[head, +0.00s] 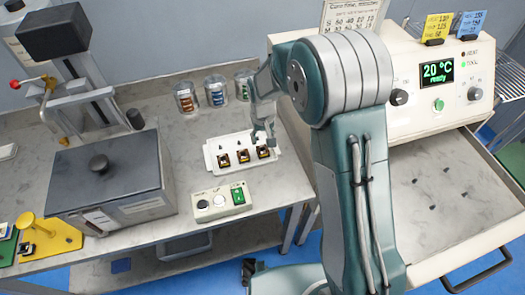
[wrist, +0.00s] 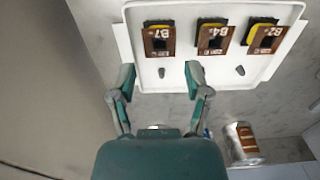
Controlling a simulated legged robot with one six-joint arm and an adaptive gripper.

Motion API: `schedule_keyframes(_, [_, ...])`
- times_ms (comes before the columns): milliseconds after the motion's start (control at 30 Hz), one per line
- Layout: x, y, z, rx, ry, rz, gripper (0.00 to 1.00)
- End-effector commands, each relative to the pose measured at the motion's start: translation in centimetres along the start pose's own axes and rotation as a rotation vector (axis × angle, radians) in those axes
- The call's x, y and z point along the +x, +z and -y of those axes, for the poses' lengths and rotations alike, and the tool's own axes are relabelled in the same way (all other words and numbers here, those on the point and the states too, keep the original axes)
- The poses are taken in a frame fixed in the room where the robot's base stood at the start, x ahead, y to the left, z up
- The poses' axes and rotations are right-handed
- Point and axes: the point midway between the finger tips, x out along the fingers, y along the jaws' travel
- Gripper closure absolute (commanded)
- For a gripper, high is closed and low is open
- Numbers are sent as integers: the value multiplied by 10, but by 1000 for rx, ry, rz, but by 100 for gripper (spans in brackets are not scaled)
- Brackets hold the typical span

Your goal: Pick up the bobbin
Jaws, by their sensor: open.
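A white tray (head: 211,152) on the bench holds three brown square pieces with dark cores, which look like bobbins: left (head: 224,160), middle (head: 243,157) and right (head: 263,152). In the wrist view they are labelled B7 (wrist: 158,41), B4 (wrist: 211,40) and B2 (wrist: 262,40), upside down. My gripper (head: 266,137) is over the tray near the right piece in the head view. In the wrist view my gripper (wrist: 160,84) is open and empty, its fingers apart at the tray's edge, below B7 and B4. No piece is between the fingers.
Small dark pegs (wrist: 240,71) stand in the tray. Several cans stand behind it, one with blue contents (head: 216,92). A button box (head: 221,202) is in front, a grey lidded box (head: 112,180) left, and the winder with a 20 °C display (head: 437,72) right.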

Motion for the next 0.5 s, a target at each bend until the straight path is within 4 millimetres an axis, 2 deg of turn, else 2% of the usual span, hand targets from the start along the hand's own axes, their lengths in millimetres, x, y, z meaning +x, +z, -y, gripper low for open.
schedule_keyframes(33, [8,0,0,0,0,4,37])
schedule_keyframes(267, [28,1,0,0,0,1,37])
schedule_keyframes(500, [64,4,0,0,0,2,37])
